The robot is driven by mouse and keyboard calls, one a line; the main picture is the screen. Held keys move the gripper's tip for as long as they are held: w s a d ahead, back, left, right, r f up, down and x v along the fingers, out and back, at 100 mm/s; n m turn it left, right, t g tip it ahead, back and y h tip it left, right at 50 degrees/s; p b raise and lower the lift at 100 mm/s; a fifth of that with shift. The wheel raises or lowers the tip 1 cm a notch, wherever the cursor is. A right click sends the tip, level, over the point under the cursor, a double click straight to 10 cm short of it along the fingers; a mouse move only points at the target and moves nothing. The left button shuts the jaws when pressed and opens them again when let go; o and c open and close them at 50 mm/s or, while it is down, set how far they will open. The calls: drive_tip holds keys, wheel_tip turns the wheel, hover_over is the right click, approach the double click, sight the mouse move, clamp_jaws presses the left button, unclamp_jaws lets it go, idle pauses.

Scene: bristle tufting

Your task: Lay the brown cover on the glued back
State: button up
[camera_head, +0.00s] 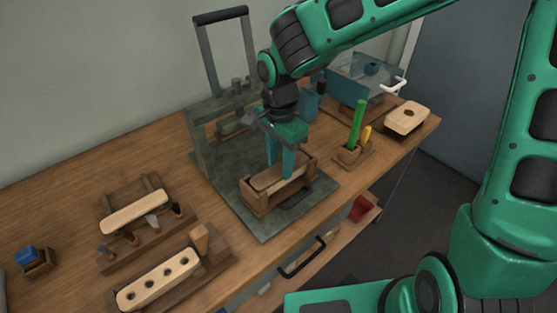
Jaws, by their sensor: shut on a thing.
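My gripper (280,174) points down into a wooden cradle (262,203) on the dark green press plate. Its two green fingers are shut on a brown piece (265,181), which looks like the brown cover. The piece lies lengthwise within the cradle walls and is partly hidden by the fingers. I cannot make out a glued back under it, or whether the piece touches what is below.
A press frame (204,141) with a tall handle stands behind the cradle. Left are a pale block (136,211) on a rack and a holed block (160,282). Right are a holder (350,153) with green and yellow sticks, a pale block (407,117) and a blue box (358,83).

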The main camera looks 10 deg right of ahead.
drive_tip(key=shift+f, duration=0.2)
drive_tip(key=o, duration=1.5)
drive_tip(key=shift+w+r, duration=0.1)
drive_tip(key=shift+r, duration=3.9)
